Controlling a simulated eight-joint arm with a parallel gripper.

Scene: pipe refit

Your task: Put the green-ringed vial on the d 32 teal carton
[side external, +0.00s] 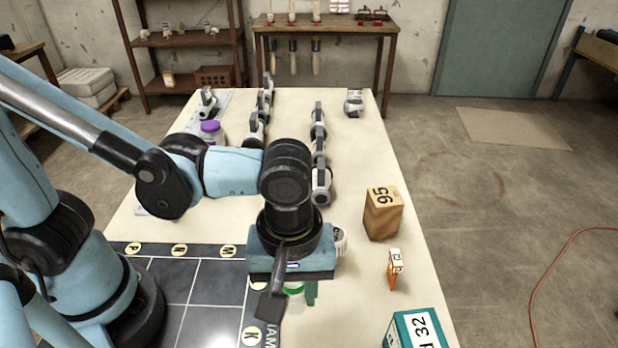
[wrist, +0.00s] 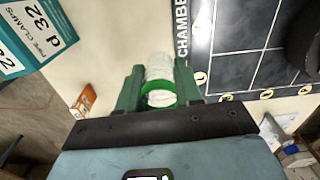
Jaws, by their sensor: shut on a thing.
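The green-ringed vial (wrist: 159,68) is a pale, clear tube with a bright green ring at its near end. My gripper (wrist: 160,76) is shut on it, with one green finger on each side. In the side external view my gripper (side external: 291,299) points down beside the dark panel, and only the vial's green ring (side external: 293,290) shows between the fingers. I cannot tell how far the vial is above the table. The teal carton (side external: 418,330) marked 32 stands at the table's right front, cut by the frame edge. In the wrist view the carton (wrist: 40,38) reads d 32 at upper left.
An orange box (side external: 393,268) and a wooden block (side external: 383,214) marked 95 stand behind the teal carton. A dark tiled panel (side external: 190,275) with lettered yellow discs lies left of my gripper. Grey pipe clamps (side external: 320,160) line the table behind. Table between gripper and carton looks clear.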

